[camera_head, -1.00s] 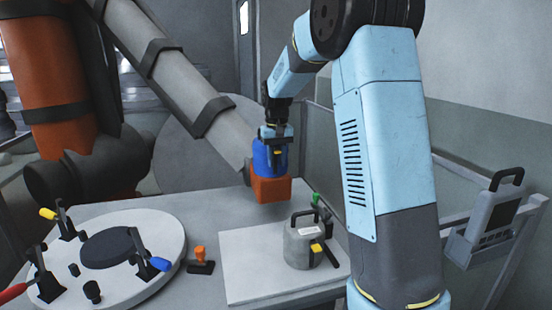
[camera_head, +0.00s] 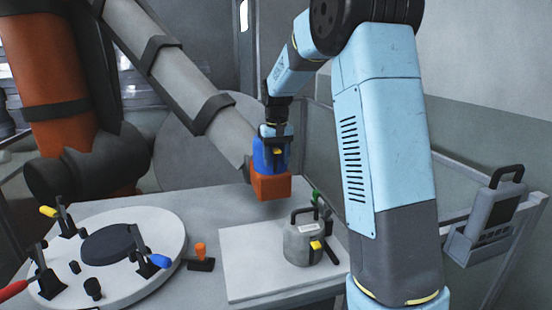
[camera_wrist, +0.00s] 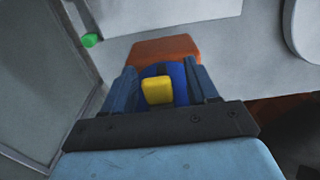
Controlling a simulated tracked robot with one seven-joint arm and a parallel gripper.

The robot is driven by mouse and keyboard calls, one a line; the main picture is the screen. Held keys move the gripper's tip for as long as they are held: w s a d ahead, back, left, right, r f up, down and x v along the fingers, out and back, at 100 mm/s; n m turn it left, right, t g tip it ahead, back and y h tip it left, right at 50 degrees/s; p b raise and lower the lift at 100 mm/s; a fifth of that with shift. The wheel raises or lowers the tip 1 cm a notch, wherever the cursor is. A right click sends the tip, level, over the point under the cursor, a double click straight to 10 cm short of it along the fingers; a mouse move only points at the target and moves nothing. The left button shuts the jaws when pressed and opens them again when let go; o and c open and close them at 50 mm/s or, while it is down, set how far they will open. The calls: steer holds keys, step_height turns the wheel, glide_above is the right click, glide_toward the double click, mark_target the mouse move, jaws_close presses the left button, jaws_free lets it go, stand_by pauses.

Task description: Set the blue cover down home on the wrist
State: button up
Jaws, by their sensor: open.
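The blue cover (camera_head: 264,153) is upright on the orange wrist (camera_head: 270,187) at the end of a large grey arm. In the wrist view the cover (camera_wrist: 178,72) lies mostly behind a yellow piece (camera_wrist: 157,91), with the orange wrist (camera_wrist: 165,48) beyond it. My gripper (camera_head: 277,146) is at the cover from above, jaws open. In the wrist view my gripper's fingers (camera_wrist: 165,78) stand one on each side of the yellow piece. The seam between cover and wrist is partly hidden, so I cannot tell whether the cover is fully seated.
Below is a bench with a white board (camera_head: 240,262) bearing a grey pot (camera_head: 297,245). A round white mould (camera_head: 165,230) with toggle clamps is at left, and an orange-handled stamp (camera_head: 200,258) between them. A grey handled device (camera_head: 487,215) sits on the right rail.

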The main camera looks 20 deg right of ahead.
steer(key=shift+r, duration=0.1)
step_height(320, 180, up, 13)
steer(key=s+r+t, duration=0.1)
steer(key=s+r, duration=0.2)
steer(key=s, duration=0.8)
steer(key=s+f+t, duration=0.2)
steer(key=s+f, duration=0.2)
steer(key=s, duration=0.9)
steer(key=s+f+t, duration=0.2)
steer(key=s+f, duration=0.2)
steer(key=s, duration=0.9)
